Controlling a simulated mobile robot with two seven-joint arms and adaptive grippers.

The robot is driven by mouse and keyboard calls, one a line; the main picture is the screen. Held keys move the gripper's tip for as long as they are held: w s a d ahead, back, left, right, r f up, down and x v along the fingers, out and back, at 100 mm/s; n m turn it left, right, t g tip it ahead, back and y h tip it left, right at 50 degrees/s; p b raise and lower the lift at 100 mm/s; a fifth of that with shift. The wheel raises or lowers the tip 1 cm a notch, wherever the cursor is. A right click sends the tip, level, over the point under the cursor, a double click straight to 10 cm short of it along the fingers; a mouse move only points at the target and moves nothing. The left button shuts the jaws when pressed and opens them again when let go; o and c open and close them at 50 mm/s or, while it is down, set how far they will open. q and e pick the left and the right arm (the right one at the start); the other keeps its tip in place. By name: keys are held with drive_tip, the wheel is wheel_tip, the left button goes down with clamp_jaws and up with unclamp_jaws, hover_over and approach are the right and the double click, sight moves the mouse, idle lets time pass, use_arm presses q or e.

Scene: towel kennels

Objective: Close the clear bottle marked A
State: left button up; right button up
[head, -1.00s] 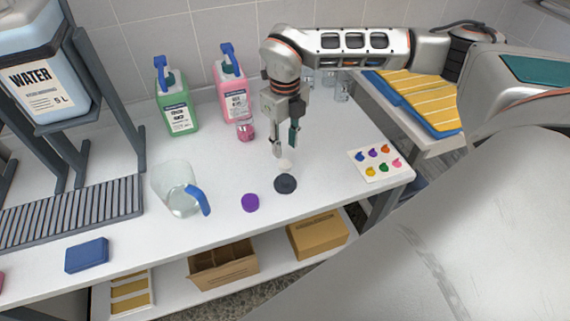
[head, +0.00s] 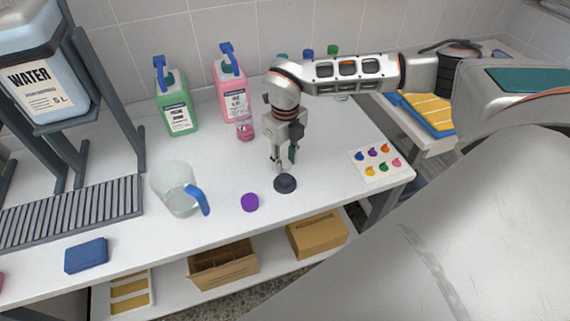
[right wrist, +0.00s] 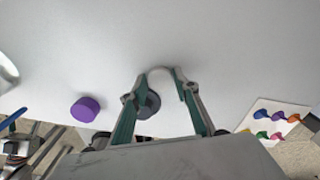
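A white cap (right wrist: 160,75) lies on the table between the fingertips of my right gripper (head: 285,166). In the right wrist view the fingertips (right wrist: 162,84) flank the cap; whether they press on it I cannot tell. A dark round cap (head: 285,184) lies just in front of them, and a purple cap (head: 250,202) lies to its left. Small bottles with teal (head: 283,57), blue (head: 308,53) and green (head: 333,50) tops stand at the back, mostly hidden by my right arm. No mark A is readable. My left gripper is not in view.
A small vessel of pink liquid (head: 245,128) stands before the pink pump bottle (head: 231,85). A green pump bottle (head: 178,105), clear jug (head: 174,187), blue sponge (head: 87,255) and colour-spot card (head: 376,162) are around. The table's front middle is mostly clear.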

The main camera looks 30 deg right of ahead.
sight(285, 163)
drive_tip(key=c, duration=0.3)
drive_tip(key=shift+r, duration=0.15)
idle(0.3)
drive_tip(key=shift+r, duration=0.55)
wheel_tip(285, 163, up, 19)
drive_tip(key=shift+f+p, duration=0.15)
drive_tip(key=shift+p, duration=0.3)
